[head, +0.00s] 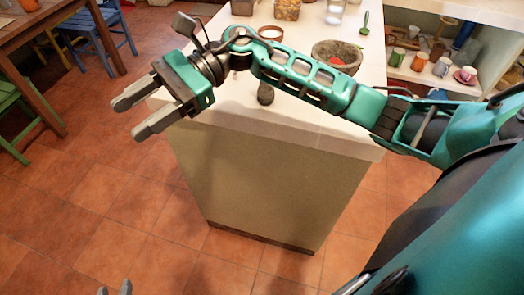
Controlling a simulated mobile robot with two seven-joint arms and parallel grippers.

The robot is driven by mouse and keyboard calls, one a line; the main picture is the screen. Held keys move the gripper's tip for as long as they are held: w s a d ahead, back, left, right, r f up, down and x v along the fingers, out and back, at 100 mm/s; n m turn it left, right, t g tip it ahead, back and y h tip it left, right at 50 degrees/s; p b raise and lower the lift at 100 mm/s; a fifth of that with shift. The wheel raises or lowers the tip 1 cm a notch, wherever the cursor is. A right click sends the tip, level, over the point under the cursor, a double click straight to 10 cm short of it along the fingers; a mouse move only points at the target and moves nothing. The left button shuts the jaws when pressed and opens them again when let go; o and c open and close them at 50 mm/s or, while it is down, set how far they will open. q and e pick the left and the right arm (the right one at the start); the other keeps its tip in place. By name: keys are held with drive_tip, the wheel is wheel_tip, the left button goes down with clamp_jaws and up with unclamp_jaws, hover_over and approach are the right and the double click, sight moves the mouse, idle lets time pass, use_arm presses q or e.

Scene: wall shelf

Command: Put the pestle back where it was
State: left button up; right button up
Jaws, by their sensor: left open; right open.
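A dark, rounded piece that looks like the pestle (266,94) lies on the white counter near its front edge, its upper part hidden behind my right arm. A grey stone mortar (322,50) with something red inside stands farther back on the counter, partly covered by my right arm. My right gripper (129,119) is open and empty, out past the counter's left edge, with its fingers pointing left. My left gripper (114,290) shows only its fingertips at the bottom edge; they are apart with nothing visible between them.
The white counter (230,120) also holds a small bowl (271,32), a jar (287,9), a glass (334,11) and a green spoon (365,22). A wall shelf (412,77) with cups stands at right. A table and chairs are at upper left. Tiled floor lies open at left.

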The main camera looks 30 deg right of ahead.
drive_tip(key=w+d+f+n+t+h, duration=0.15)
drive_tip(key=f+n+t, duration=0.35)
drive_tip(key=n, duration=0.6)
drive_tip(key=d+f+n+t+h, duration=0.3)
drive_tip(key=n+t, duration=0.5)
drive_tip(key=n, duration=0.2)
drive_tip(key=d+f+n+t+h, duration=0.2)
drive_tip(key=d+f+n+t, duration=0.3)
drive_tip(key=n, duration=0.6)
drive_tip(key=s+d+f+m+g+h, duration=0.2)
drive_tip(key=s+f+m+h, duration=0.1)
drive_tip(key=s+f+m, duration=0.3)
drive_tip(key=s+d+f+m+g+h, duration=0.2)
drive_tip(key=s+f+m+g+h, duration=0.1)
drive_tip(key=s+f+m, duration=0.4)
wheel_tip(320, 180, down, 4)
drive_tip(key=shift+d+r+m+h, duration=0.1)
drive_tip(key=shift+d+m+h, duration=0.2)
drive_tip(key=shift+m+h, duration=0.7)
